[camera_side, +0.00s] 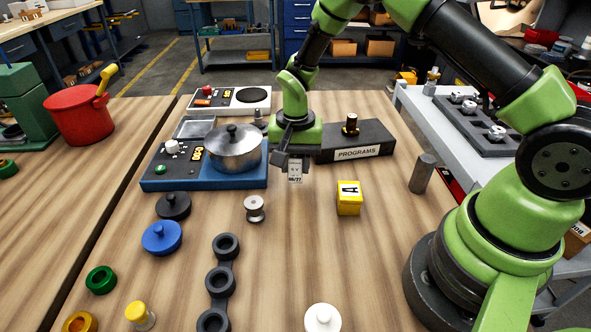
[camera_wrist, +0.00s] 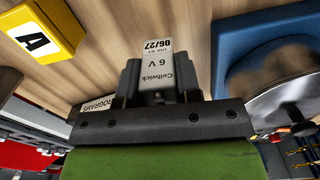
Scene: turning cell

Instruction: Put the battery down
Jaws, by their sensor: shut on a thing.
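A pale battery (camera_side: 295,170) with a printed label hangs below my gripper (camera_side: 292,153) in the side view. In the wrist view the battery (camera_wrist: 158,70) reads "Cellwick 6 V" and "06/27", and it sits between the fingers of my gripper (camera_wrist: 160,85). My gripper is shut on it. In the side view it is just right of the blue cooker unit and in front of the PROGRAMS box. Whether the battery's lower end touches the table is hard to tell.
A blue unit (camera_side: 160,184) with a lidded pot (camera_side: 233,152) stands left of my gripper. The dark PROGRAMS box (camera_side: 375,142) is behind right. A yellow box (camera_side: 349,200) and a metal spool (camera_side: 255,212) stand nearer. Bare wood (camera_side: 300,245) lies in front.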

